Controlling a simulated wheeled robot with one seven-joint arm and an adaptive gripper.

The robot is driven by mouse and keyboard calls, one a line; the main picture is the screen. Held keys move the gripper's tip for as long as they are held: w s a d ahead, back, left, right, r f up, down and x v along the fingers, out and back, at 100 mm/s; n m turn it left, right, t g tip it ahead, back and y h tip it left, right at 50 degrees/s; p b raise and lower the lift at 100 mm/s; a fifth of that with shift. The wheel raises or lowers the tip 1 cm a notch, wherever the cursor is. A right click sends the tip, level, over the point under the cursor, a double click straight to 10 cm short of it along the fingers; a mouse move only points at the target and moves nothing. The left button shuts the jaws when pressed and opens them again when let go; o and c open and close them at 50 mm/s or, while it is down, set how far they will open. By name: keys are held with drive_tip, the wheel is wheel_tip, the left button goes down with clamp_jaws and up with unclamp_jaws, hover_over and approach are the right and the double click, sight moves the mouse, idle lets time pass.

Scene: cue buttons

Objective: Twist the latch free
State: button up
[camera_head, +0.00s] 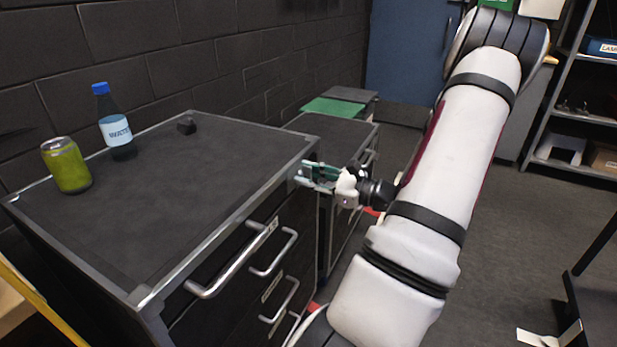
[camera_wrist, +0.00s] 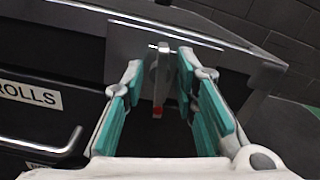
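The latch (camera_wrist: 157,80) is a narrow grey lever with a red tip, hanging upright on a metal plate (camera_wrist: 125,42) at the cabinet front's top corner in the wrist view. My gripper (camera_wrist: 161,68) has teal-padded fingers, one on each side of the lever. It is open, with a gap showing on the left; the right finger is close to the lever, and I cannot tell if it touches. In the head view my gripper (camera_head: 320,172) is at the near right corner of the dark cabinet (camera_head: 190,200); the latch is not clearly seen there.
Drawer handles (camera_head: 235,270) stick out of the front. A lower cabinet (camera_head: 345,130) stands behind.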

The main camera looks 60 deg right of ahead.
drive_tip(key=shift+c, duration=0.6)
clamp_jaws()
drive_tip(key=shift+r+p, duration=0.1)
drive_tip(key=shift+p, duration=0.3)
drive_tip(key=shift+r+m+p, duration=0.1)
drive_tip(key=shift+m+p, duration=1.45)
drive_tip(key=shift+m, duration=0.05)
drive_tip(key=shift+o, duration=0.6)
unclamp_jaws()
drive_tip(key=shift+f, duration=0.2)
